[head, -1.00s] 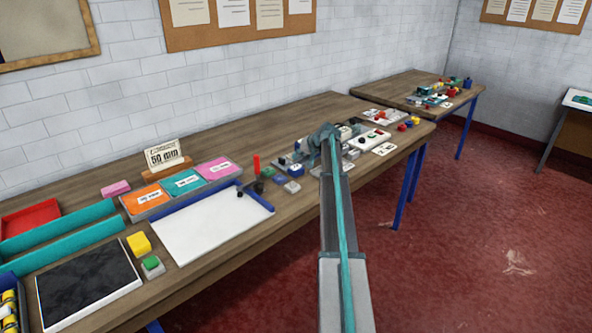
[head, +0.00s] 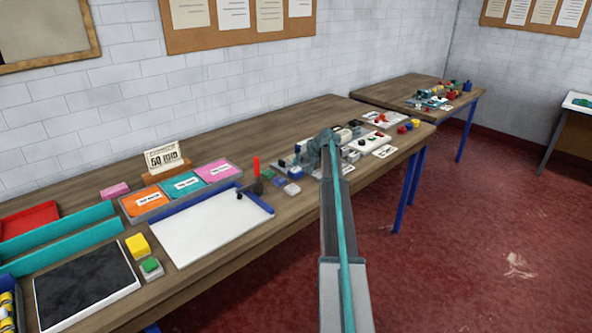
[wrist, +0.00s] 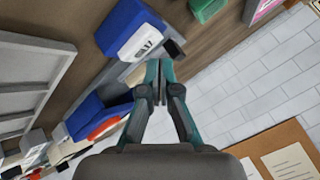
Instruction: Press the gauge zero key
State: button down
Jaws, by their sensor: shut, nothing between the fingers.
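My gripper (wrist: 158,95) is shut and empty in the wrist view, its fingertips together. Just ahead and left of the fingertips is a blue block-shaped device (wrist: 118,24) with a white face and dark characters that I cannot read for certain; it may be the gauge. A small dark piece (wrist: 173,48) sits at its edge, close to the fingertips; I cannot tell whether this is the zero key. The fingertips appear apart from the device. In the head view, my arm hides the fingertips and part of the cluttered fixture behind them.
The wrist view also shows a green block (wrist: 208,9) and a blue and red part (wrist: 95,118). In the head view, a white board (head: 205,230), coloured trays (head: 183,186) and a red-handled tool (head: 256,166) lie left of my arm. A second table (head: 385,91) stands behind.

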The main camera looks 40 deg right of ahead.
aim_at(297, 169)
dwell(0.7)
jog(key=shift+f+b, duration=0.35)
jog(key=shift+f, duration=0.1)
jog(key=shift+f+b, duration=0.3)
jog(key=shift+f, duration=0.15)
dwell(0.6)
jog(key=shift+r, duration=0.9)
jog(key=shift+r, duration=0.15)
jog(key=shift+r+p, duration=0.85)
jog(key=shift+r, duration=1.5)
